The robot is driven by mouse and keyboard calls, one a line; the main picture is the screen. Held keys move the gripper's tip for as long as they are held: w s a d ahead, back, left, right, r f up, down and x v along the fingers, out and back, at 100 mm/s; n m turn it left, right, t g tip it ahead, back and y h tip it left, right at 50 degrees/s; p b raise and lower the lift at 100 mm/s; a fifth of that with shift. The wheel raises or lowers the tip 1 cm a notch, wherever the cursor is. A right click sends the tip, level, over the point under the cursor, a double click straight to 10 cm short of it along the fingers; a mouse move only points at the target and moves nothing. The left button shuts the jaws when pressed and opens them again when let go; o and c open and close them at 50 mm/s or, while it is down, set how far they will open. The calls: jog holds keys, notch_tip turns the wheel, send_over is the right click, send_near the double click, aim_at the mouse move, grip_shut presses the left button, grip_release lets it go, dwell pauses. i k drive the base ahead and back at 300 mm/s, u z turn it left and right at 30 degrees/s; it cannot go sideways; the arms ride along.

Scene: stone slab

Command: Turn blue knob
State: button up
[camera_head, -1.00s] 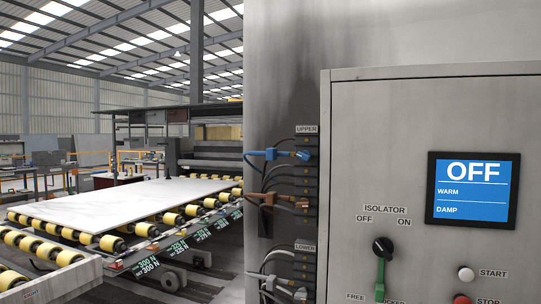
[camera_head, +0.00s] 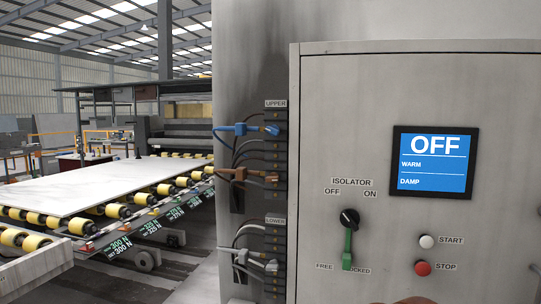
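A blue fitting (camera_head: 240,128) sticks out to the left from the dark strip labelled UPPER, on the side of the grey cabinet. Its blue end (camera_head: 271,129) lies against the strip. It is the only blue hardware I see, and I cannot tell whether it is a knob, a tap or a plug. My gripper is not in view.
An orange-brown fitting (camera_head: 240,174) sits below the blue one, and grey fittings (camera_head: 255,260) sit at LOWER. The panel has a black isolator knob (camera_head: 349,218) with a green lever (camera_head: 348,248), START (camera_head: 426,242) and STOP (camera_head: 423,268) buttons, and a screen (camera_head: 435,162) reading OFF.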

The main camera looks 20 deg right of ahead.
aim_at(273, 130)
jog(key=u, duration=1.45)
jog(key=k, duration=0.4)
jog(key=u, duration=0.3)
